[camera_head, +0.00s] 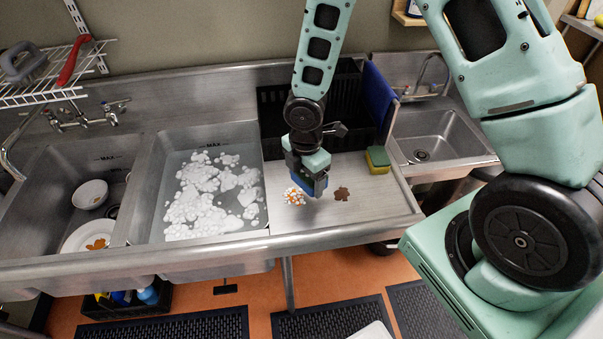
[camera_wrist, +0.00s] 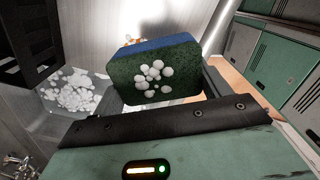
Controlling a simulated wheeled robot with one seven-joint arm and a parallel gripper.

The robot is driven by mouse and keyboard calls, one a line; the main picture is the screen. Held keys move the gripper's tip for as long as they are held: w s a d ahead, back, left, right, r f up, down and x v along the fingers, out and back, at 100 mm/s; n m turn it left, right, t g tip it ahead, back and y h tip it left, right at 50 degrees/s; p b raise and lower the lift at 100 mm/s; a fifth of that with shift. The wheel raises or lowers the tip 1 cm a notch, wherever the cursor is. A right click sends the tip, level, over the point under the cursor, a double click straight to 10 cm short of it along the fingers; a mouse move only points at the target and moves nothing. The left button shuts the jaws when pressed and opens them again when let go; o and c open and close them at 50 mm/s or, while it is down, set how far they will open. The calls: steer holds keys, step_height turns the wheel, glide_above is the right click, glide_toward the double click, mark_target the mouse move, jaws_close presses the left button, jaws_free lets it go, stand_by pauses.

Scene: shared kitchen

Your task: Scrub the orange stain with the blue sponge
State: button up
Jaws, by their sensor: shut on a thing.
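The blue sponge (camera_head: 313,185) is in my gripper (camera_head: 310,175), which is shut on it, just above the steel drainboard. In the wrist view the sponge (camera_wrist: 155,73) shows a blue body and a dark green face with white suds on it. The orange stain (camera_head: 294,197) lies on the drainboard just left of the sponge, with white suds over and around it. A bit of orange with suds (camera_wrist: 131,41) shows behind the sponge in the wrist view. I cannot tell whether the sponge touches the board.
A brown stain (camera_head: 341,194) lies right of the sponge. A black crate (camera_head: 285,110) stands behind. A sudsy basin (camera_head: 255,218) is at left; a small sink (camera_head: 440,135) is at right.

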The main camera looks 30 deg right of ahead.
steer(key=s+r, duration=0.4)
steer(key=s, duration=0.3)
steer(key=shift+s+r, duration=0.25)
steer(key=shift+s, duration=0.05)
steer(key=shift+w, duration=0.1)
